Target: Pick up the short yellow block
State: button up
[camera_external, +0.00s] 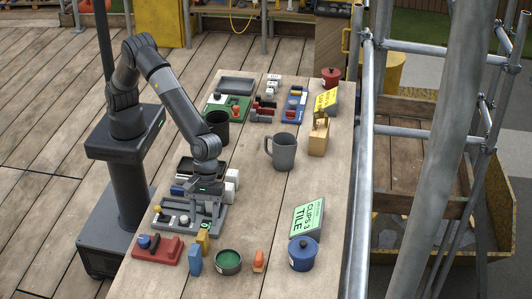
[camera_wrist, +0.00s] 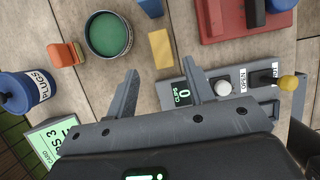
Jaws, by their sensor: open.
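The short yellow block (camera_external: 202,238) stands on the wooden table in front of the grey counter panel (camera_external: 180,219). In the wrist view the yellow block (camera_wrist: 161,48) lies just beyond the gap between my fingertips, roughly centred on it. My gripper (camera_wrist: 161,73) is open and empty, with one finger on each side of that line. In the external view my gripper (camera_external: 207,197) points down over the grey panel, behind the block. It does not appear to touch the block.
A blue block (camera_external: 195,259) stands close to the yellow one. A green-filled round dish (camera_external: 228,262), an orange block (camera_external: 259,261), a blue pot (camera_external: 303,254) and a red base (camera_external: 167,249) are nearby. The panel has a yellow-knobbed lever (camera_wrist: 287,82).

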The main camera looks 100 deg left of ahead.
aim_at(202, 244)
jog(key=x, duration=0.9)
jog(key=shift+s+d+f, duration=0.2)
jog(key=shift+f, duration=0.05)
jog(key=shift+c, duration=0.5)
grip_shut()
jog(key=shift+r, duration=0.15)
